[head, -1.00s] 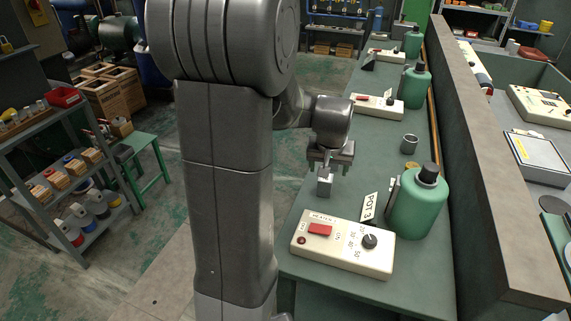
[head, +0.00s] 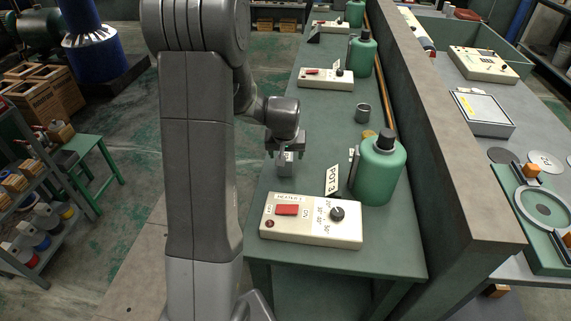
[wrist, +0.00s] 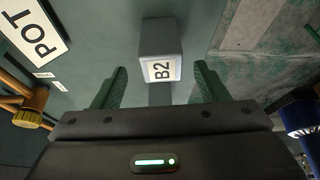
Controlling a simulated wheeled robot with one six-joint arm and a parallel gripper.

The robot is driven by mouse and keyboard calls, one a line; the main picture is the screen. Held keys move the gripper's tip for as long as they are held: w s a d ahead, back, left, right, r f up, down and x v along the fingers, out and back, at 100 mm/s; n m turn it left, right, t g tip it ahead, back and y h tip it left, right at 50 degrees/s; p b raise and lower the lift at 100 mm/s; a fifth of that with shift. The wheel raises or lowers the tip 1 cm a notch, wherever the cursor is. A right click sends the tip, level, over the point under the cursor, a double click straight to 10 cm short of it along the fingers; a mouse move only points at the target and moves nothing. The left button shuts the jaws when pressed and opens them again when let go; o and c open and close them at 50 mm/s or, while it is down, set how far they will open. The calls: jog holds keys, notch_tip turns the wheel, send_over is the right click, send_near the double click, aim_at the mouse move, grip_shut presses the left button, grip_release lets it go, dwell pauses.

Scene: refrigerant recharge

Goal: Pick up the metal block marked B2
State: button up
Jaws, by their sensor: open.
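The grey metal block marked B2 (wrist: 160,38) shows in the wrist view, upper middle, with its white label facing me. In the head view the block (head: 285,166) is near the left edge of the green bench (head: 330,260), behind the heater box. My gripper (wrist: 160,72) is open, with one green finger on each side of the block's labelled end. A gap shows between each finger and the block. In the head view my gripper (head: 287,148) is right over the block and hides its top part.
The heater box (head: 312,219) with a red switch stands in front of the block. A POT 3 sign (head: 332,181) and a green bottle (head: 378,170) stand to the right. A small metal cup (head: 362,113) is farther back. The bench's left edge is close to the block.

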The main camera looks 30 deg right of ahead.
jog(key=shift+p+x, duration=0.4)
jog(key=shift+x, duration=2)
jog(key=shift+a, duration=0.15)
jog(key=shift+w, duration=0.1)
grip_shut()
